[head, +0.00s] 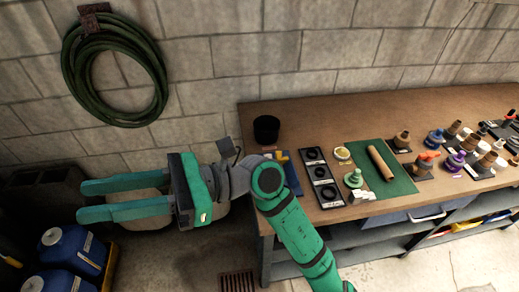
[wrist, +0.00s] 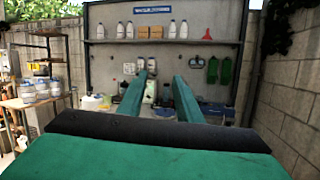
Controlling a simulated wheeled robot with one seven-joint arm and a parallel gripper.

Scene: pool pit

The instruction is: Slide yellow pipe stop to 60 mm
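A small yellow piece (head: 281,156), which may be the pipe stop, shows at the left end of the workbench. It lies at a blue flat piece (head: 293,178), partly hidden behind my arm. No scale or millimetre marks can be read. My gripper (head: 84,201) is off the bench's left end, pointing left, away from the yellow piece. Its two green fingers are apart with nothing between them. In the wrist view my gripper (wrist: 160,75) is also open and faces a shelf wall; the yellow piece does not show there.
The workbench (head: 225,108) holds a black cup (head: 266,130), a black tray with rings (head: 323,178), a green mat (head: 397,180) with a tan cylinder (head: 380,163), and several fittings on the right. Blue containers (head: 70,252) stand lower left. A hose (head: 112,70) hangs on the block wall.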

